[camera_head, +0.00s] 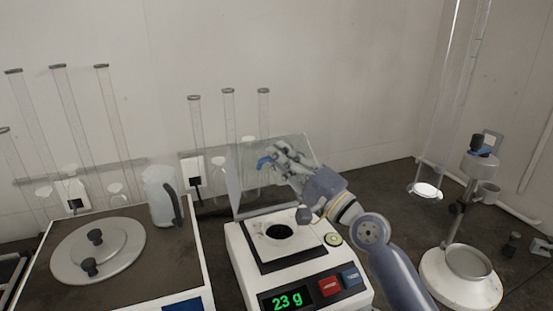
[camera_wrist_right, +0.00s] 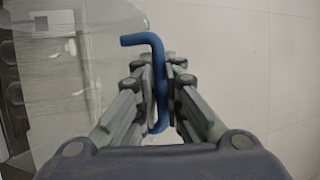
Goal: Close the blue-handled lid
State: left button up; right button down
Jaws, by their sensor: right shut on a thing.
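The clear lid (camera_head: 240,185) stands raised at the back of the white scale in the head view. Its blue handle (camera_head: 266,162) shows near the lid's upper part. My right gripper (camera_head: 277,160) is at the lid, shut on the blue handle. In the right wrist view the blue handle (camera_wrist_right: 158,75) runs between the two fingers of my right gripper (camera_wrist_right: 162,85), with its bent upper end sticking out to the left. The white scale (camera_head: 240,262) sits below with a dark round opening (camera_head: 279,231) in its top. My left gripper is out of view.
A second device with a round metal cover (camera_head: 97,252) and a jug (camera_head: 162,196) stand on the left. A stand with a white round base (camera_head: 433,285) is on the right. Several glass tubes (camera_head: 229,112) rise along the back wall.

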jog(key=shift+s+d+f, duration=0.25)
jog(key=shift+s+f, duration=0.15)
jog(key=shift+s, duration=0.2)
jog(key=c, duration=2)
grip_release()
jog(key=shift+o, duration=0.2)
jog(key=v, duration=0.7)
jog(key=shift+d, duration=0.2)
jog(key=shift+s+f, duration=0.1)
jog(key=shift+s, duration=0.05)
jog(key=shift+c, duration=0.5)
